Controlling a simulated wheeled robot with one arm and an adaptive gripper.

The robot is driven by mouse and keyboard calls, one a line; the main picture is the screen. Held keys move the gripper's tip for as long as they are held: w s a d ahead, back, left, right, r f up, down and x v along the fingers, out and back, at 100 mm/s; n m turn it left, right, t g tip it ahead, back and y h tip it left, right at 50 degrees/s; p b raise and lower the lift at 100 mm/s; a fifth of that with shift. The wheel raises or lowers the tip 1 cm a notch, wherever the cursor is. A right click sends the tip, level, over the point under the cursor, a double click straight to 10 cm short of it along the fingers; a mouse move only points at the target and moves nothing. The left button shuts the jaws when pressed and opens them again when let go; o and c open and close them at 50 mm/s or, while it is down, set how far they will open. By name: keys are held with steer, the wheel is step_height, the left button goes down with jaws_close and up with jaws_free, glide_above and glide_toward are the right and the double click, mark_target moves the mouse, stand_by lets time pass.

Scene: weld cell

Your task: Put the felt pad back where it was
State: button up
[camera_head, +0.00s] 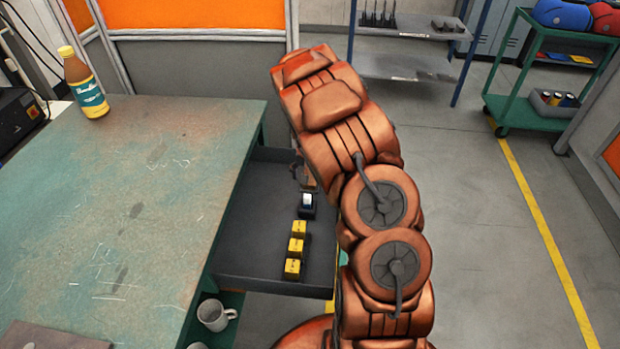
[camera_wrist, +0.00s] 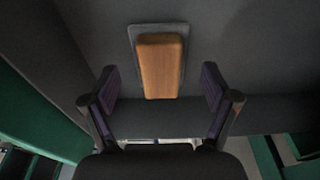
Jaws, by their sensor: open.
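In the wrist view a tan, wood-coloured block (camera_wrist: 160,66) lies on a thin dark grey pad (camera_wrist: 134,35), which looks like the felt pad. The pad's edge shows around the block's far end and sides. Both lie on the dark floor of the open drawer (camera_head: 255,225). I cannot tell whether a finger touches the block. In the head view my arm hides most of the gripper and this part of the drawer.
The drawer also holds several yellow boxes (camera_head: 296,245) in a row and a small black-and-white item (camera_head: 307,204). The green worktable (camera_head: 120,200) is left of it, with a bottle (camera_head: 85,85) at its back. Mugs (camera_head: 215,315) stand below.

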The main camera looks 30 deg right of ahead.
steer(key=s+a+r+n, duration=0.1)
steer(key=s+a+r, duration=0.2)
steer(key=r, duration=0.5)
steer(key=s+a+r, duration=0.4)
steer(key=r, duration=0.3)
steer(key=s+a+r+n+g, duration=0.1)
steer(key=s+a, duration=0.4)
steer(key=s, duration=0.5)
steer(key=s+a+r+n+g, duration=0.1)
steer(key=s+a+r+n, duration=0.2)
steer(key=s+a, duration=0.3)
steer(key=s+a+r+n+g+y, duration=0.1)
steer(key=s+a, duration=0.4)
steer(key=s, duration=1)
steer(key=shift+a+r+n+g, duration=0.25)
steer(key=shift+r+n+g, duration=0.25)
steer(key=shift+n, duration=0.6)
steer(key=s+p+v, duration=0.3)
steer(key=p+v, duration=0.9)
steer(key=v, duration=0.1)
steer(key=shift+w+r+t, duration=0.4)
steer(key=shift+w+r, duration=0.05)
steer(key=shift+r, duration=0.1)
